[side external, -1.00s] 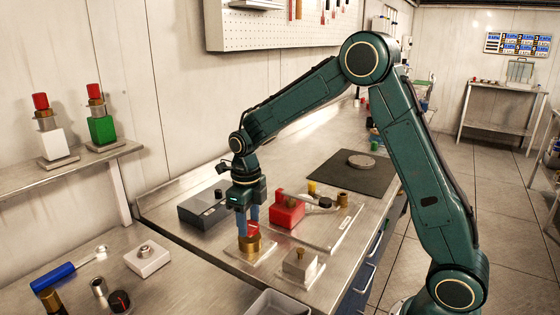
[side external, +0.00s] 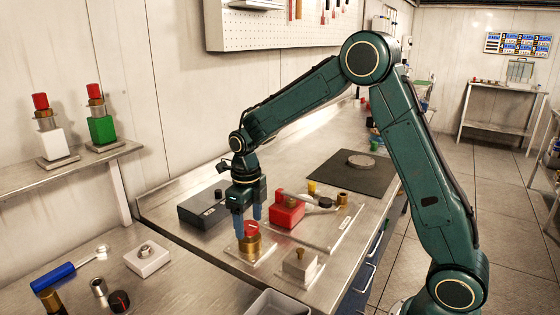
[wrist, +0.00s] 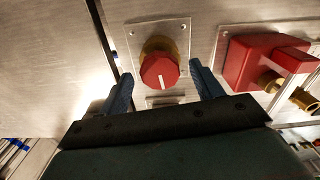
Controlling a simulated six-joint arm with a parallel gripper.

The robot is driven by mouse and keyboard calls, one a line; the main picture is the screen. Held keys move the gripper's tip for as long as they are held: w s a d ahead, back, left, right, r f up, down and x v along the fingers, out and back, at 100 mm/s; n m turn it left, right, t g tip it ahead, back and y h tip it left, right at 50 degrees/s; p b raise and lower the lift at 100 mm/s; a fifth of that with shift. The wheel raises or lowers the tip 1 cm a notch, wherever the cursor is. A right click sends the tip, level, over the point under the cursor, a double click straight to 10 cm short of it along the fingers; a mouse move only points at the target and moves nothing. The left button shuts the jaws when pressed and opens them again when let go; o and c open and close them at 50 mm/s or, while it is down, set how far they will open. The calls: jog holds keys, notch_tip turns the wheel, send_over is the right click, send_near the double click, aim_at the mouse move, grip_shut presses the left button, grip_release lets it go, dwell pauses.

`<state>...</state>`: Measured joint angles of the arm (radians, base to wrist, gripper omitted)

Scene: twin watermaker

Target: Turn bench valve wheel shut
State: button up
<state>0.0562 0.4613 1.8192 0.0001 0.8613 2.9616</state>
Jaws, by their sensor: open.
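The valve wheel is a red faceted knob (side external: 251,229) with a white line, on a brass body (side external: 250,247) fixed to a small metal plate on the bench. In the wrist view the red knob (wrist: 160,71) sits between the two blue fingers, its white line pointing roughly toward my gripper. My gripper (side external: 247,217) points down at the knob with its fingers spread. In the wrist view my gripper (wrist: 162,86) shows a gap on both sides of the knob, and it holds nothing.
A red block-shaped valve (side external: 287,211) with brass fittings stands on a plate just right of the knob. A dark grey box (side external: 203,209) is behind left. A grey tray (side external: 281,303) is at the near edge.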

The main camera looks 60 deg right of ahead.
aim_at(249, 225)
notch_tip(249, 225, up, 14)
dwell(0.7)
jog(key=shift+f, duration=0.15)
jog(key=m, duration=3.6)
